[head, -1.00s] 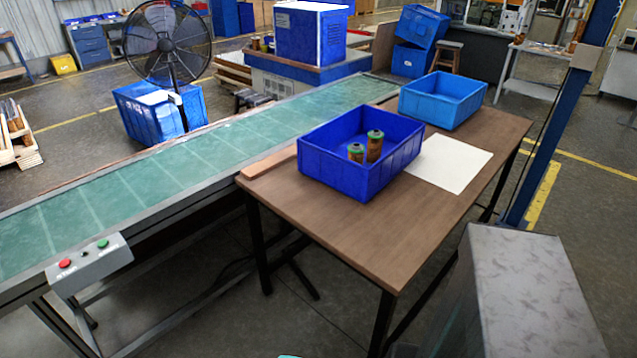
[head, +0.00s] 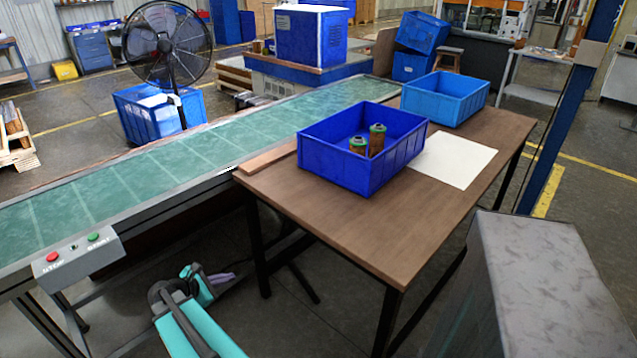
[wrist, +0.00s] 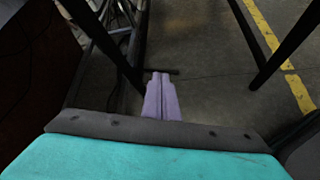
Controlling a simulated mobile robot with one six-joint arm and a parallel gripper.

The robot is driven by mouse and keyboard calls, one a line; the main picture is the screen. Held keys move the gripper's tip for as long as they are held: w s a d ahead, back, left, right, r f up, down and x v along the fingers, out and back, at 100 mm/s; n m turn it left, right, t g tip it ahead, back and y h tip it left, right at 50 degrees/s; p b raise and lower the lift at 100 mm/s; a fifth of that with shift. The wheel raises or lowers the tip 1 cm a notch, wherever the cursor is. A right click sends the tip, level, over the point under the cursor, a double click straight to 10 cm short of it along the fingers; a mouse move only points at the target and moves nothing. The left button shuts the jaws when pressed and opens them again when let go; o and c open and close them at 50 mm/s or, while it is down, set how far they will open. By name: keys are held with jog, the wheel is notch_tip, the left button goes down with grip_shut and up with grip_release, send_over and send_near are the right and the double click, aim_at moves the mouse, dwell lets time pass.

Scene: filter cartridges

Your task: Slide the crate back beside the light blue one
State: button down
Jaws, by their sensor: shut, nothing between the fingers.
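The dark blue crate (head: 345,165) stands on the brown table (head: 400,245), with two filter cartridges (head: 368,142) upright inside it. The light blue crate (head: 447,98) stands behind it and to the right, near the table's far end. A gap lies between the two crates. A white sheet (head: 452,162) lies flat on the table to the right of the dark blue crate and in front of the light blue one. My gripper (head: 222,278) is low, left of the table's front legs and below its top, apart from both crates. Its fingers (wrist: 161,98) are closed together and empty in the wrist view.
A green conveyor (head: 150,175) runs along the table's left side, with a button box (head: 78,250) at its near end. A wooden strip (head: 268,158) lies on the table's left edge. A grey-topped block (head: 545,270) is at the right. The table's front part is bare.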

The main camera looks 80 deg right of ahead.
aim_at(324, 170)
jog(key=s+d+r+n+g+h+b, duration=0.2)
jog(key=s+d+r+h, duration=0.15)
jog(key=d+r, duration=0.65)
jog(key=s+d+r+n+g+h+b, duration=0.1)
jog(key=s+d+r+n+h+b, duration=0.3)
jog(key=d+r, duration=0.6)
jog(key=s+d+m, duration=0.1)
jog(key=s, duration=0.1)
jog(key=s+d+r+m+g+y, duration=0.1)
jog(key=s, duration=0.2)
jog(key=s+d+r+y+p, duration=0.1)
jog(key=s, duration=0.2)
jog(key=shift+d+m+g, duration=0.3)
jog(key=shift+m+g, duration=0.1)
jog(key=p+x, duration=0.1)
jog(key=x, duration=1.3)
jog(key=shift+f, duration=0.1)
jog(key=shift+w+d, duration=0.1)
jog(key=shift+w, duration=0.1)
